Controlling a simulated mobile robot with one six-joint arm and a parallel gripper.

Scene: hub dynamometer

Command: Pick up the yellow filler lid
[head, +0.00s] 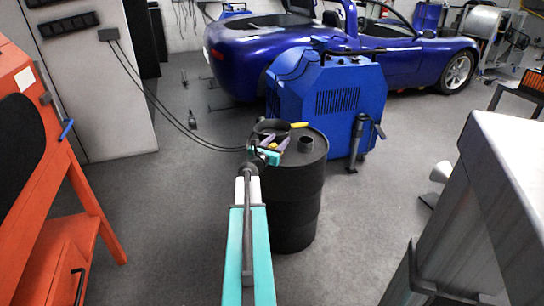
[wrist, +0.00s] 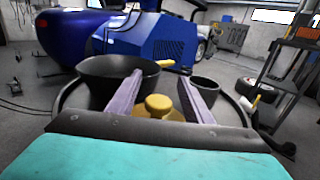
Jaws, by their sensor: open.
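The yellow filler lid (wrist: 158,106) is a round cap with a raised knob, seen in the wrist view at the lower middle. It sits low between the two purple-grey fingers of my gripper (wrist: 162,88), with a finger on each side. The fingers are apart, and I cannot tell whether either touches the lid. In the head view my gripper (head: 275,141) is over the top of the black drum (head: 290,205).
A black bowl-shaped funnel (wrist: 112,80) stands left of the fingers and a small black cup (wrist: 206,92) right of them. A yellow bar (head: 299,125) lies near the funnel. A blue machine (head: 330,95) stands behind the drum. An orange cabinet (head: 40,190) is at left.

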